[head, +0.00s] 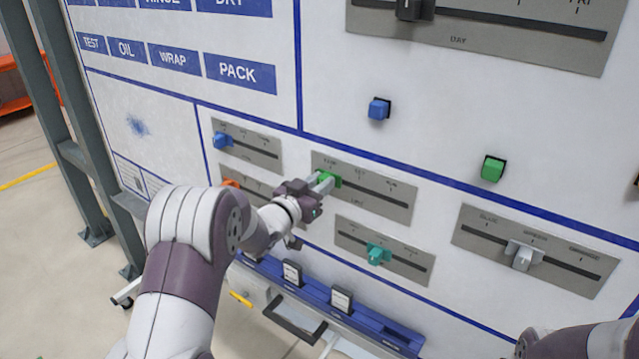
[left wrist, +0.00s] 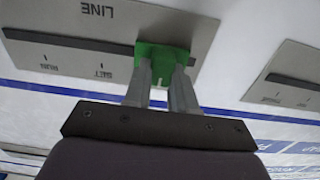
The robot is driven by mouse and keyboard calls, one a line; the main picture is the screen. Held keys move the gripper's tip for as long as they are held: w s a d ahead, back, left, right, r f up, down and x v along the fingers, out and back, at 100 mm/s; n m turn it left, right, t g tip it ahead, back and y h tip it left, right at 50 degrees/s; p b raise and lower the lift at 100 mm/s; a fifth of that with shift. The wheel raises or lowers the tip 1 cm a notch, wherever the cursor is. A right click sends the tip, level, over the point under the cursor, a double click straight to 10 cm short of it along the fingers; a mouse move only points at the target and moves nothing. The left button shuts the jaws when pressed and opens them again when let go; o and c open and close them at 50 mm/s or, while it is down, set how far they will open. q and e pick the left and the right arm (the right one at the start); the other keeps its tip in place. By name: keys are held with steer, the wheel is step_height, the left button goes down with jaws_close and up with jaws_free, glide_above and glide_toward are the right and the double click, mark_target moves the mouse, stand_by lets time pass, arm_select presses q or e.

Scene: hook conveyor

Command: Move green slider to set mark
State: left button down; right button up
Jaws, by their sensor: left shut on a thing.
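The green slider (head: 331,179) sits near the left end of the dark slot on a grey plate (head: 385,208), in the head view. The plate has three marks along its top; the middle one, SET (head: 361,177), is to the right of the slider. My left gripper (head: 321,185) is shut on the slider, its fingers partly covering it. The left wrist view shows the green slider (left wrist: 161,58) between the two fingers (left wrist: 163,84), with the LINE label upside down on the plate. My right gripper is out of view.
A teal slider (head: 378,254) is on the plate below, a grey slider (head: 522,256) to the right, and a blue slider (head: 222,140) at the upper left. My arm partly hides an orange slider (head: 231,183). The slot right of the green slider is clear.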

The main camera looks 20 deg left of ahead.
arm_select(q)
steer(key=d+b, duration=0.1)
steer(key=d, duration=0.1)
steer(key=s+d+b, duration=0.1)
steer(key=d+b, duration=0.1)
steer(key=s+d+b, duration=0.1)
steer(key=d, duration=0.1)
steer(key=shift+s+d, duration=0.2)
steer(key=shift+d, duration=0.15)
steer(key=shift+s+d+r, duration=0.1)
steer(key=shift+d+r, duration=0.1)
steer(key=shift+d, duration=0.05)
steer(key=shift+a, duration=0.2)
steer(key=c, duration=1)
jaws_free()
steer(key=shift+c, duration=0.2)
steer(key=shift+o, duration=0.6)
steer(key=shift+d, duration=0.2)
steer(key=shift+a+f, duration=0.1)
